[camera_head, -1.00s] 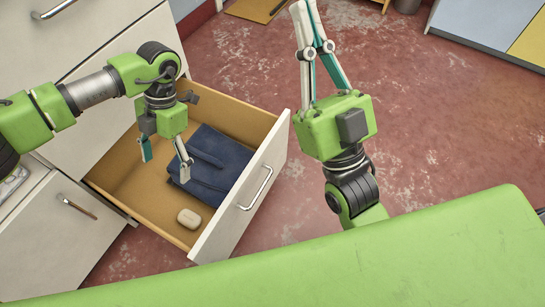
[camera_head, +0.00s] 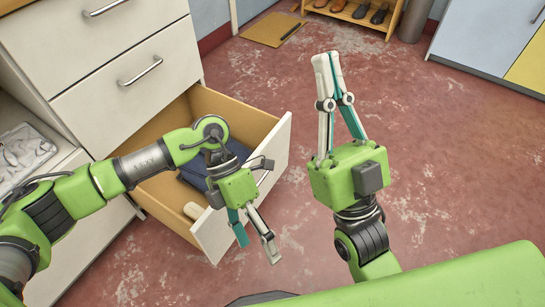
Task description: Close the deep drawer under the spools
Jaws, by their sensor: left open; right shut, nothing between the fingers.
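The deep drawer (camera_head: 272,163) is pulled out from the white cabinet, below two shut drawers. Inside lie a folded dark blue cloth (camera_head: 192,174) and a pale soap-like bar (camera_head: 194,210), both partly hidden by my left arm. My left gripper (camera_head: 254,249) is open and empty, fingers pointing down, over the outer side of the drawer front. I cannot tell whether it touches the front; it hides most of the drawer's handle. My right gripper (camera_head: 326,56) is shut and empty, pointing up and away over the floor right of the drawer. No spools are visible.
The two upper drawers have bar handles (camera_head: 141,74). The red floor (camera_head: 420,150) right of the drawer is clear. A shoe rack (camera_head: 355,14), a brown mat (camera_head: 270,29) and a blue-and-yellow cabinet (camera_head: 490,45) stand farther back.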

